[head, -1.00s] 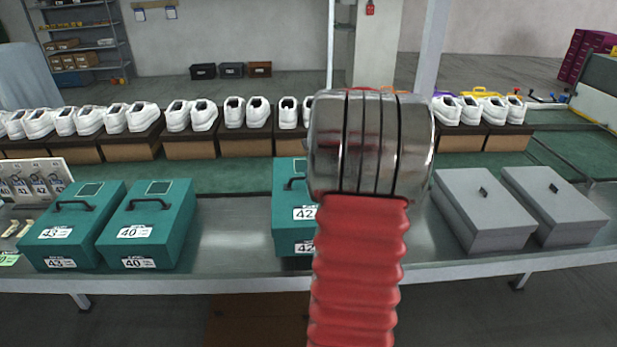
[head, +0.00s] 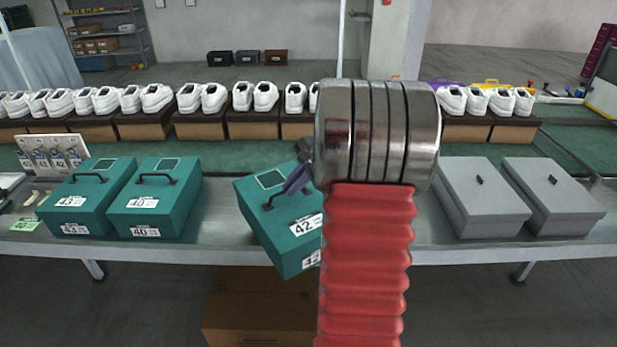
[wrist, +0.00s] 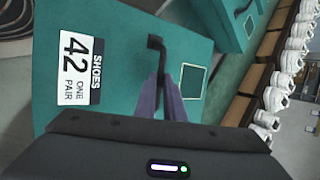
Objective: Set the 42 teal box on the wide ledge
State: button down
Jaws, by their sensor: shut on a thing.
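The 42 teal box (head: 280,225) hangs tilted in the head view, its front edge past the front edge of the ledge. The wrist view shows its lid (wrist: 120,60) with the 42 label and a black handle. My gripper (head: 300,180) is shut on that handle; in the wrist view its purple fingers (wrist: 168,95) meet at the handle. My arm hides the right side of the box. The grey metal ledge (head: 225,250) runs across below the box. I cannot tell whether the box touches it.
Teal boxes 43 (head: 88,200) and 40 (head: 155,200) stand at left. Two grey boxes (head: 485,200) stand at right. White shoes on brown boxes (head: 255,122) line the back. A brown carton (head: 260,310) is on the floor beneath.

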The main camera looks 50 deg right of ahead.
jog(key=w+a+f+n+g+y, duration=0.1)
jog(key=a+n, duration=0.5)
jog(key=a, duration=0.6)
jog(key=w+a+f+n+g+y, duration=0.2)
jog(key=w+a+f+n+g, duration=0.2)
jog(key=a, duration=0.9)
jog(key=w+a+f+n+g+y, duration=0.1)
jog(key=w+a+f+n+g, duration=0.2)
jog(key=a+n, duration=0.6)
jog(key=a+g, duration=0.1)
jog(key=a, duration=0.2)
jog(key=shift+w+a+g+y, duration=0.3)
jog(key=shift+a, duration=0.1)
jog(key=shift+a+f, duration=0.1)
